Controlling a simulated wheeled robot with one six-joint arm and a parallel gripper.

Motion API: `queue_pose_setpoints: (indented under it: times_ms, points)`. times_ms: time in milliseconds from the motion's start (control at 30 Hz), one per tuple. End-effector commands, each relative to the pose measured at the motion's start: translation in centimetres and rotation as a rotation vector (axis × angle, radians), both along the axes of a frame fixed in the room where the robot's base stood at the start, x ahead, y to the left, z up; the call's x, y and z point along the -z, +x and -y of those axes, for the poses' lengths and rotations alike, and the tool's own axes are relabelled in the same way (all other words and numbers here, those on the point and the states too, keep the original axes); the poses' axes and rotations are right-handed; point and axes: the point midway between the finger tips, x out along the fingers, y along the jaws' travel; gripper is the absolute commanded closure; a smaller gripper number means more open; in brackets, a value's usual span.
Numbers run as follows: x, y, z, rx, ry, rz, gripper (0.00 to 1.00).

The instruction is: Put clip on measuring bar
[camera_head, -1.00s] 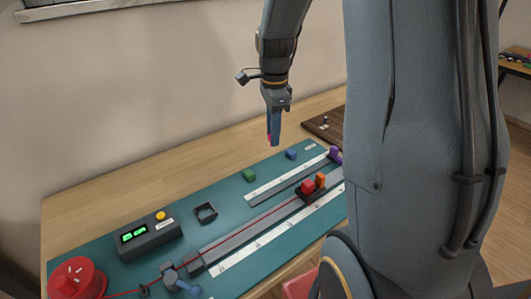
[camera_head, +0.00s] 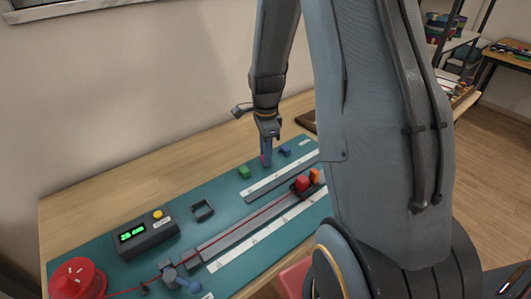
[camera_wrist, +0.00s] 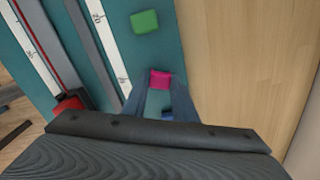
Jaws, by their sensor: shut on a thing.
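My gripper (camera_head: 265,161) is shut on a small pink clip (camera_wrist: 160,79), which shows between the fingertips in the wrist view. It is low over the back edge of the teal mat, between the green clip (camera_head: 244,171) and the blue clip (camera_head: 285,150). I cannot tell whether the pink clip touches the mat. A grey bar with a white scale (camera_head: 284,178), probably the measuring bar, lies in front of the gripper. In the wrist view the white scale (camera_wrist: 110,45) is left of the pink clip. My arm hides the bar's far right end.
A longer rail (camera_head: 240,232) with a red cord along it lies nearer. A red block (camera_head: 302,184) and an orange block (camera_head: 315,176) stand at its right. A red spool (camera_head: 76,278), a display box (camera_head: 146,235) and a black square ring (camera_head: 202,210) are at left.

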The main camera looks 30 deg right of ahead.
Motion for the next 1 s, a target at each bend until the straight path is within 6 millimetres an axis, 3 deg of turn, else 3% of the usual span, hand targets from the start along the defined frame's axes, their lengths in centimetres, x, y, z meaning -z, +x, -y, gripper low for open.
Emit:
queue_pose_setpoints:
  times_ms: [267, 300, 400, 767, 1000]
  points:
    - [0.3, 0.0, 0.0, 0.000, 0.000, 0.000, 0.95]
    - [0.2, 0.0, 0.0, 0.000, 0.000, 0.000, 0.70]
    - [0.2, 0.0, 0.0, 0.000, 0.000, 0.000, 0.56]
    - [-0.2, 0.0, 0.0, 0.000, 0.000, 0.001, 0.56]
    - [-3.3, 0.2, 0.0, 0.000, -0.001, 0.005, 0.56]
